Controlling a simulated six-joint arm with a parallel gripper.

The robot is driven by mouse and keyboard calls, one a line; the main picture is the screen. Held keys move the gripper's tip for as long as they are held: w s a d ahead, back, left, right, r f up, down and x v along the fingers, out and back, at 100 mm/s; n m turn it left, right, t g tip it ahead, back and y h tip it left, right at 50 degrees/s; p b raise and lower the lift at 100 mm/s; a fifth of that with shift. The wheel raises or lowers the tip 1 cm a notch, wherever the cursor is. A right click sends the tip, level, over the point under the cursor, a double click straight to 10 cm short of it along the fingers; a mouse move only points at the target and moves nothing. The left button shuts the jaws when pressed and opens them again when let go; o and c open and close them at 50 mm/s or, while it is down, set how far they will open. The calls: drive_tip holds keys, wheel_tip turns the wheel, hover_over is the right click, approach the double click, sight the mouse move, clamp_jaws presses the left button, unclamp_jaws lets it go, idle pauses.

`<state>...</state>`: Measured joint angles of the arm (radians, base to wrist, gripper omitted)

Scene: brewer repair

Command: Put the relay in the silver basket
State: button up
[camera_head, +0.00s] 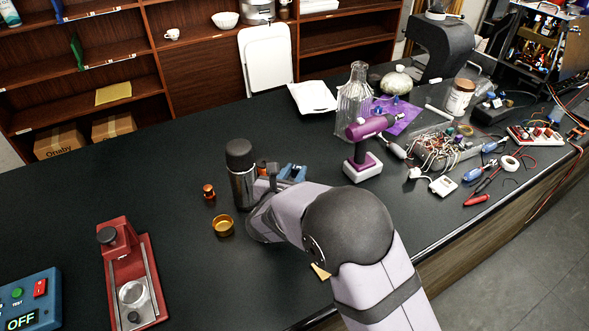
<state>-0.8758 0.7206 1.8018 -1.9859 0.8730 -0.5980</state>
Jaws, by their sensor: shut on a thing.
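My gripper (271,184) is mostly hidden behind my arm, just right of a dark steel cylinder with a black top (240,173). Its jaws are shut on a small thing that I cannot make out. Small orange and blue parts (293,172) show just beyond the wrist; I cannot tell whether one is the relay. A round, clear or silvery cup (133,294) sits in a red stand (121,262) at the lower left; I cannot tell whether it is the silver basket. A gold cup (223,227) stands on the table left of my wrist.
A small orange part (208,191) lies near the steel cylinder. A blue control box (31,301) reading OFF is at the lower left. A purple drill (364,150), a glass jar (354,102) and tangled wires (440,150) crowd the right. The left black tabletop (75,205) is mostly clear.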

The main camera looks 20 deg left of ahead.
drive_tip(key=shift+f, duration=0.4)
drive_tip(key=o, duration=1.1)
drive_tip(key=shift+o, duration=0.2)
wheel_tip(320, 180, up, 7)
drive_tip(key=p, duration=0.3)
drive_tip(key=shift+p, duration=0.35)
